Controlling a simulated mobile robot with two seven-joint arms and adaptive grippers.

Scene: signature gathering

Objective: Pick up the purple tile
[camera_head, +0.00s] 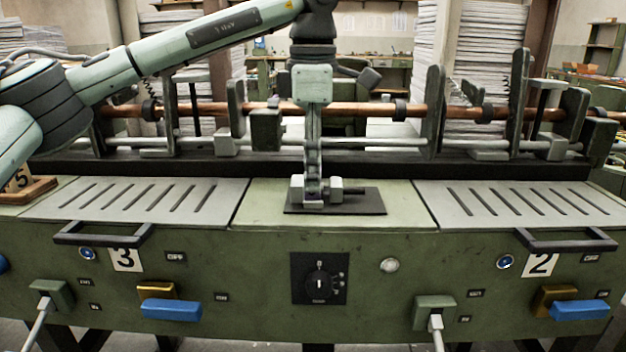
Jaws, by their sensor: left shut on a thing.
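My left arm reaches in from the upper left and its gripper (313,192) points down over the black mat (366,205) at the middle of the green bench. The gripper is shut on the purple tile (313,204), of which only a small purplish sliver shows low between the fingers. The fingers hide most of the tile. The tile is at or just above the mat; I cannot tell whether it touches. My right gripper is not in view.
Slotted grey plates (150,200) and (515,203) flank the mat. A copper-coloured rod (205,109) with dark upright brackets runs behind. A wooden tray (33,191) with a number tile stands at far left. Handles, blue levers and a dial are on the bench front.

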